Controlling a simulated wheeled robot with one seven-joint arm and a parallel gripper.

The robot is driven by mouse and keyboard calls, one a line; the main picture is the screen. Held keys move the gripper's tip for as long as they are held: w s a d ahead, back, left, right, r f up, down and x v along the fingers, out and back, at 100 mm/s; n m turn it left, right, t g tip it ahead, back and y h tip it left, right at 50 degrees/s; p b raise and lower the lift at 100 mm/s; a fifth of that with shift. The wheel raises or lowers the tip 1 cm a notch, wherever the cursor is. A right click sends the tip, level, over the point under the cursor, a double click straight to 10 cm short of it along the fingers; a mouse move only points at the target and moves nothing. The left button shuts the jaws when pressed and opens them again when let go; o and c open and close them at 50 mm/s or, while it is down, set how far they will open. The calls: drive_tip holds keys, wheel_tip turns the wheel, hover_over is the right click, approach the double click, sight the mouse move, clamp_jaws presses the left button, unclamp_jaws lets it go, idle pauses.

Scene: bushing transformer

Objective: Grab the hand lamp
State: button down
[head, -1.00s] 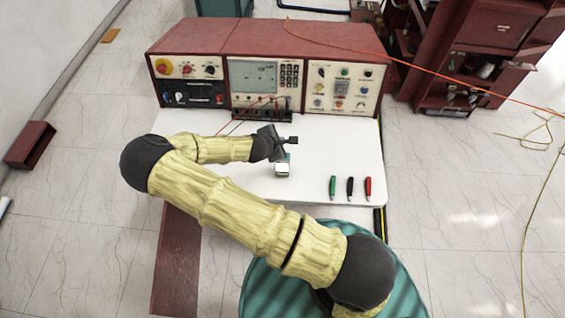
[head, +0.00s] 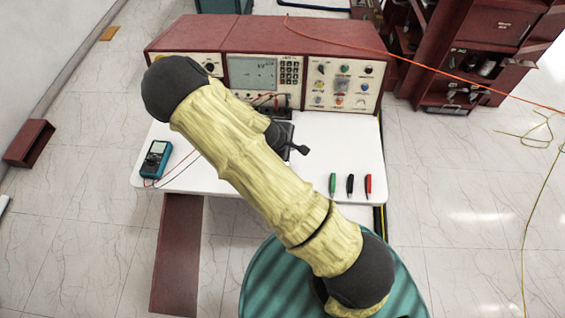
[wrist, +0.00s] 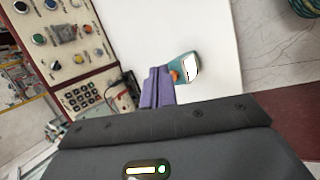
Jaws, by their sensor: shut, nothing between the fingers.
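The hand lamp (wrist: 187,67) shows in the wrist view as a small teal body with a white face and an orange spot, lying on the white table just right of my fingertips. In the head view my arm hides it. My gripper (wrist: 157,88) is shut, its two purple fingers together and empty. In the head view the dark gripper (head: 301,149) is over the middle of the table, partly behind my arm. I cannot tell from these views whether the fingertips touch the lamp.
A red test console (head: 262,72) with knobs and a keypad stands along the table's back. A teal multimeter (head: 155,158) with leads lies at the left of the white table (head: 325,160). Green, black and red clips (head: 350,185) lie at the right. A red cabinet (head: 470,50) stands at back right.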

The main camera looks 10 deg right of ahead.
drive_tip(key=s+r+m+y+b, duration=0.1)
drive_tip(key=s+r+m+y, duration=0.1)
drive_tip(key=s+r+m, duration=0.4)
drive_tip(key=s+a+r+m+g+y+b, duration=0.1)
drive_tip(key=s+r+m+y, duration=0.2)
drive_tip(key=s+r+m, duration=0.3)
drive_tip(key=s+v, duration=0.1)
drive_tip(key=v, duration=0.6)
drive_tip(key=shift+r, duration=0.2)
